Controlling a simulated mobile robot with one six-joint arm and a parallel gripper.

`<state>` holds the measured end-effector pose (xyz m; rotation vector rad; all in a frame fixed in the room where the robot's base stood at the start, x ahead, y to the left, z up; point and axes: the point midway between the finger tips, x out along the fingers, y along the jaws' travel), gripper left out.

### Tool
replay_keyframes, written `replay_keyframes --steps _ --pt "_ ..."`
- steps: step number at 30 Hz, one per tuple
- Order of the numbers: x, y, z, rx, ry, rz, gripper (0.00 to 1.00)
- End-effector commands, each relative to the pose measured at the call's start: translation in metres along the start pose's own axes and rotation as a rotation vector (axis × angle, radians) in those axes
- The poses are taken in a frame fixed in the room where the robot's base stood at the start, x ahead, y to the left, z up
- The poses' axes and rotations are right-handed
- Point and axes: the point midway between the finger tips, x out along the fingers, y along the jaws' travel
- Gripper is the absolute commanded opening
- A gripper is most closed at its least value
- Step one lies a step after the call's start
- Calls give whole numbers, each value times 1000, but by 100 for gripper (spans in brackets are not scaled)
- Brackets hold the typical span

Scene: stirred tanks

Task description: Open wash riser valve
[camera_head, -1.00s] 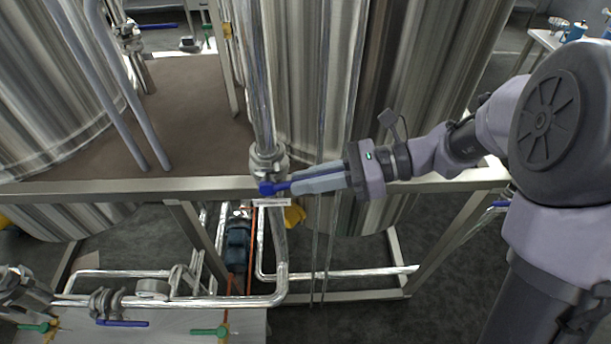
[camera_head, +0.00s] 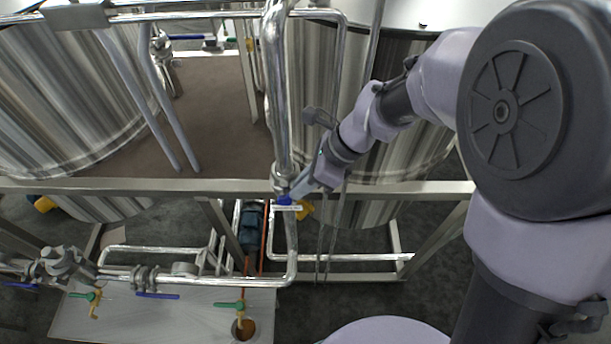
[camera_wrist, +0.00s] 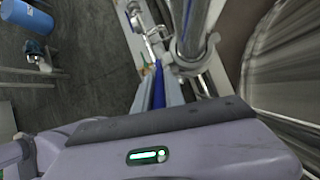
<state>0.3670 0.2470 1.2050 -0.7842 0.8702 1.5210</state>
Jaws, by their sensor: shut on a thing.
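The wash riser is a shiny vertical pipe (camera_head: 276,95) in front of the tank. Its valve (camera_head: 283,178) sits at the height of the frame's steel rail and also shows in the wrist view (camera_wrist: 190,58). The valve's blue lever (camera_head: 285,201) is mostly hidden by my gripper in the head view. In the wrist view the lever (camera_wrist: 158,90) lies lengthwise between the two fingers. My gripper (camera_head: 300,188) reaches it from the upper right and is shut on the lever.
A steel rail (camera_head: 390,188) runs across in front of the tanks. Lower pipes carry another blue-handled valve (camera_head: 158,296) and green-handled valves (camera_head: 229,305) at the lower left. Thin vertical pipes stand just right of the riser. Dark floor shows at the lower middle.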

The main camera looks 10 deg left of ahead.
Motion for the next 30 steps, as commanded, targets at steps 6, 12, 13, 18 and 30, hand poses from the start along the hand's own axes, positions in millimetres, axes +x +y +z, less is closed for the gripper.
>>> replay_keyframes --steps 6,12,13,18,30 --pt "0 0 4 -1 42 -8 0" --pt "1 0 3 1 50 -10 0" --pt "1 1 3 1 50 -10 0" --pt "1 1 3 1 50 -9 0" --pt "1 1 3 1 50 -9 36"
